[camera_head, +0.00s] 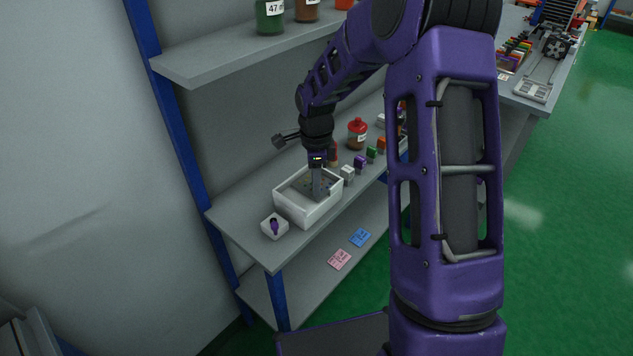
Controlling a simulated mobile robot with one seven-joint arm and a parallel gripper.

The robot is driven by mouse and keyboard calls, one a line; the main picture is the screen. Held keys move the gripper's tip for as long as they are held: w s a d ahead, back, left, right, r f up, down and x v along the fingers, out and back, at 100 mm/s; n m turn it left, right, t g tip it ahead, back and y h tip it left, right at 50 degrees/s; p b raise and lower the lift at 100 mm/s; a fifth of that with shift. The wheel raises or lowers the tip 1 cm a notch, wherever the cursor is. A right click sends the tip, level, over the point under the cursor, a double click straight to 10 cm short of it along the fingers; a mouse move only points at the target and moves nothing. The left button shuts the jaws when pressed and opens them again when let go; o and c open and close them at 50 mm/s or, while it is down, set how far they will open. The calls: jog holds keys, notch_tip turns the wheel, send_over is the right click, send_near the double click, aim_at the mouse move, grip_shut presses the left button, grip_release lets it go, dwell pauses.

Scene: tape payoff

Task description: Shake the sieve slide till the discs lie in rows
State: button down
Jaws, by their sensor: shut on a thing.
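A white open-topped box (309,215) stands on the grey shelf near its left end. The sieve slide (301,185) shows inside it as a dark grey plate with small specks, which look like the discs. They are too small to tell whether they lie in rows. My gripper (317,192) reaches straight down into the box and is shut on the slide, near its middle. The gripper and wrist hide part of the plate, and the exact grip point is unclear.
A small white block with a purple knob (274,227) sits left of the box. Several small coloured blocks and a red-capped jar (357,133) stand behind and right. An upper shelf (215,68) overhangs the back. Pink (340,259) and blue (360,237) cards lie on the lower shelf.

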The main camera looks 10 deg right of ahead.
jog(key=shift+s+a+b, duration=0.4)
jog(key=shift+s+a, duration=0.4)
jog(key=shift+a, duration=0.3)
jog(key=c, duration=0.7)
grip_release()
jog(key=shift+r, duration=0.1)
notch_tip(320, 180, up, 17)
jog(key=shift+r+p, duration=0.15)
jog(key=shift+p, duration=0.6)
